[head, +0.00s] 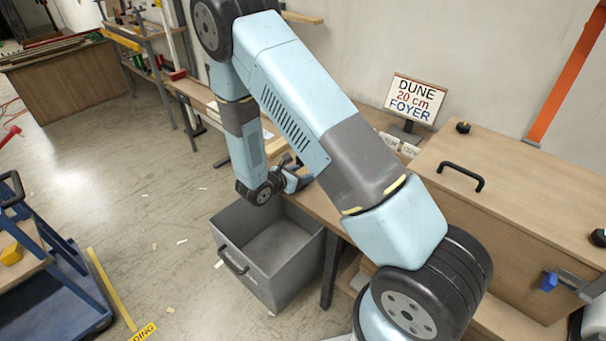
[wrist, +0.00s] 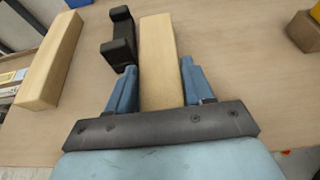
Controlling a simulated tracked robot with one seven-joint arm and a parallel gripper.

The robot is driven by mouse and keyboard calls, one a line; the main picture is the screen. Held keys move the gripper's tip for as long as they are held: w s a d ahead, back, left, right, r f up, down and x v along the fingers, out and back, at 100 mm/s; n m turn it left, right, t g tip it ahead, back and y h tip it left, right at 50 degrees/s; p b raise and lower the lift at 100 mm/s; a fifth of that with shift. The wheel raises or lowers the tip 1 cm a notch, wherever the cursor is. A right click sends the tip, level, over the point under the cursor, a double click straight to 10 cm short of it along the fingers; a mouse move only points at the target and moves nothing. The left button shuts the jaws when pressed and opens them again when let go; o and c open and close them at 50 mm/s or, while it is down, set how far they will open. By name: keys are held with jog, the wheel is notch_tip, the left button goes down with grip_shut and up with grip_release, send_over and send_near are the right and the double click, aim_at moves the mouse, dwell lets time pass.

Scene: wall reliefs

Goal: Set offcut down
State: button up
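In the wrist view a pale wooden offcut (wrist: 158,60) lies lengthwise between the two blue fingers of my gripper (wrist: 160,82). The fingers press against its two long sides, and its near end is hidden by the gripper's palm. The wooden bench top (wrist: 225,60) is beneath it; I cannot tell whether the offcut touches it. In the head view my gripper (head: 292,181) is low at the bench's left edge, beside the grey bin, and the offcut cannot be made out there.
A black bracket-shaped piece (wrist: 120,40) is close left of the offcut, with a longer wooden block (wrist: 50,62) beyond. A brown block (wrist: 305,32) is at far right. The grey bin (head: 268,250) stands on the floor. A sign (head: 414,100) and a wooden box (head: 520,190) are rightward.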

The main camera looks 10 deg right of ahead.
jog(key=o, duration=0.4)
jog(key=shift+o, duration=0.2)
jog(key=v, duration=1.2)
jog(key=shift+r, duration=0.2)
